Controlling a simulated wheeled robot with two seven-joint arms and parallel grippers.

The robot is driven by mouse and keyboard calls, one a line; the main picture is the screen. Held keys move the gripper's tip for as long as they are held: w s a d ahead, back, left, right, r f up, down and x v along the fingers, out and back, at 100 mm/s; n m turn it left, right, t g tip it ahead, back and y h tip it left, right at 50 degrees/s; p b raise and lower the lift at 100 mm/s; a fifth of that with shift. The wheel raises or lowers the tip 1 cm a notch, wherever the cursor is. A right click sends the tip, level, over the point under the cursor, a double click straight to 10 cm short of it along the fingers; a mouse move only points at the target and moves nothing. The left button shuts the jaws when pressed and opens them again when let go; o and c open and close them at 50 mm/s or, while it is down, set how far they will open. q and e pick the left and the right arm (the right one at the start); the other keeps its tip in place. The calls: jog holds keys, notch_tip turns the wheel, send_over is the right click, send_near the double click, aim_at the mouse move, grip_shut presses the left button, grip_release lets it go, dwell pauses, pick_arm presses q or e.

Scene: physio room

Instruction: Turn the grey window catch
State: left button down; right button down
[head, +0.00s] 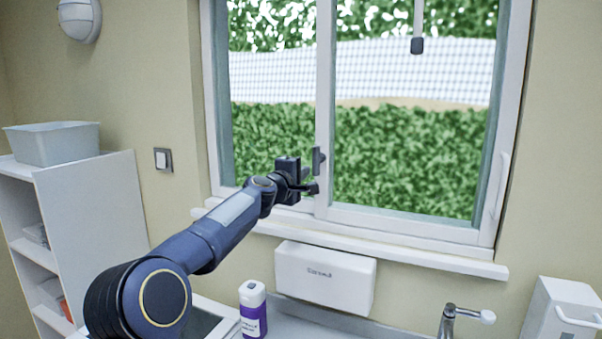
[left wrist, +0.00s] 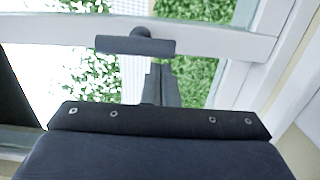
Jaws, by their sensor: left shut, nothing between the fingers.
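The grey window catch (head: 318,160) is a short dark bar on the upright middle bar of the window. It lies along that bar, upright in the head view. In the left wrist view the catch (left wrist: 135,45) runs across the picture, with its round pivot at the top. My left gripper (head: 311,187) is at the window just beside the lower part of the catch. In the left wrist view its fingers (left wrist: 162,75) are together and empty, with their tips close to the catch. I cannot tell whether they touch it. My right gripper is not in view.
The white sill (head: 400,252) runs under the window, with a white dispenser box (head: 325,277) below it. A purple and white bottle (head: 253,310) and a tap (head: 449,318) stand at the counter. A white shelf (head: 95,200) with a grey bin (head: 52,144) is at left.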

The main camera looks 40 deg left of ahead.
pick_arm(q)
jog(key=shift+w+d+f+n, duration=0.1)
jog(key=shift+d+f+n, duration=0.1)
jog(key=shift+n, duration=0.8)
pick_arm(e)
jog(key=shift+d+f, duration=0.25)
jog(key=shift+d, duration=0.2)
